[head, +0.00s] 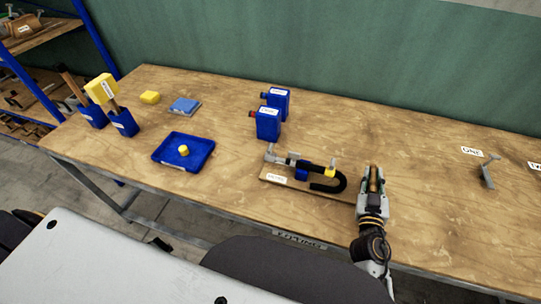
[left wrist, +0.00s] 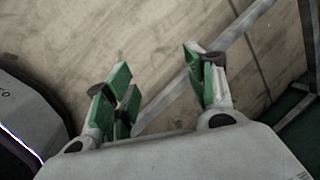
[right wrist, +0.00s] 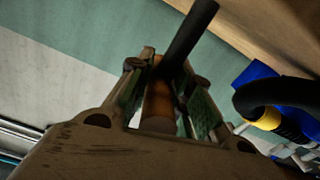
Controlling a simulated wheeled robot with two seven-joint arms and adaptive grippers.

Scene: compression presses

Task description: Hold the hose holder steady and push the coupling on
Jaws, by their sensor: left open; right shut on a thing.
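The hose holder is a wooden board (head: 272,176) with a white label, near the table's front edge. On it lie a metal clamp-like part (head: 285,160), a blue block (head: 301,172) and a black hose (head: 338,187) bent in a U with a yellow collar (head: 330,172). I cannot tell which part is the coupling. My right gripper (head: 374,174) is just right of the hose, apart from it, shut on a brown cylinder (right wrist: 157,105). A black rod (right wrist: 190,35) shows beyond it in the right wrist view. My left gripper (left wrist: 163,85) is open and empty above the floor, outside the head view.
Two blue labelled containers (head: 267,124) stand behind the holder. A blue tray (head: 205,150) with a yellow piece lies to its left. Blue tool holders (head: 123,123) stand at the far left. A small metal part (head: 487,172) sits at right. The table behind my right gripper is clear.

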